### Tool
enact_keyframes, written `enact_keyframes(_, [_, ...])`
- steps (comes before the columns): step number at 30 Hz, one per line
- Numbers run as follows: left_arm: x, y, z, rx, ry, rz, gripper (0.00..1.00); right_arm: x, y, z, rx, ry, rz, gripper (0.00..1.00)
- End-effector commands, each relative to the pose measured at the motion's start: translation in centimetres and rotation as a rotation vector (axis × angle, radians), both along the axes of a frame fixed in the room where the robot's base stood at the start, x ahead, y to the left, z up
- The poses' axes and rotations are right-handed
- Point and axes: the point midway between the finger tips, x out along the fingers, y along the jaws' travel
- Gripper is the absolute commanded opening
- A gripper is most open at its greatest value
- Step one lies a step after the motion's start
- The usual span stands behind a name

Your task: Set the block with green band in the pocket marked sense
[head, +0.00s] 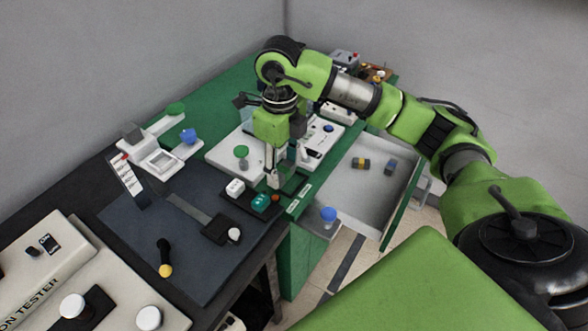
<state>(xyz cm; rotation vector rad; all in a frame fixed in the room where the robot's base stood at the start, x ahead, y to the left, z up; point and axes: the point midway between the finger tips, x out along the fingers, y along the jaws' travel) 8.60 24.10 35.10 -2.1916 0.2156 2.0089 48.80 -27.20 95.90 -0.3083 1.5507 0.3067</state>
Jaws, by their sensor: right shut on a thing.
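My right gripper (273,183) points down over a small black tray (236,204) near the green bench's front edge. Its jaws are shut on a small piece that the fingers mostly hide; I take it for the block with green band. A teal-green piece (260,202) shows just below and left of the fingertips, touching or close to the tray. A white block (235,187) sits at the tray's left end, and a small orange-red spot shows at its right. Small white labels (293,206) on the bench edge are too small to read, so I cannot tell the sense pocket. My left gripper is out of view.
An open drawer (345,190) at the right holds a yellow-banded block (360,163) and a blue-banded block (390,167). A dark mat (190,260) with a black-and-yellow tool (165,258) and a tester (45,255) lie left.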

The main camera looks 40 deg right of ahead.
Motion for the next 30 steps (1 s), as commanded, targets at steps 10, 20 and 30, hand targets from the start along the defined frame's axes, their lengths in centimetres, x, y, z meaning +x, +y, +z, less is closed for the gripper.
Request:
enact_keyframes(10, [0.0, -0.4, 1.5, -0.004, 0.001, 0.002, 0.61, 3.2, -4.1, -5.1, 0.001, 0.001, -0.001, 0.16])
enact_keyframes(20, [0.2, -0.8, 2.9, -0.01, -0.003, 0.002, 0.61, 3.9, -5.1, -8.2, 0.0, 0.004, 0.001, 0.16])
enact_keyframes(30, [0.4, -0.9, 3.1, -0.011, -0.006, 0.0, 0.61, 4.0, -5.1, -9.7, 0.0, -0.001, 0.002, 0.16])
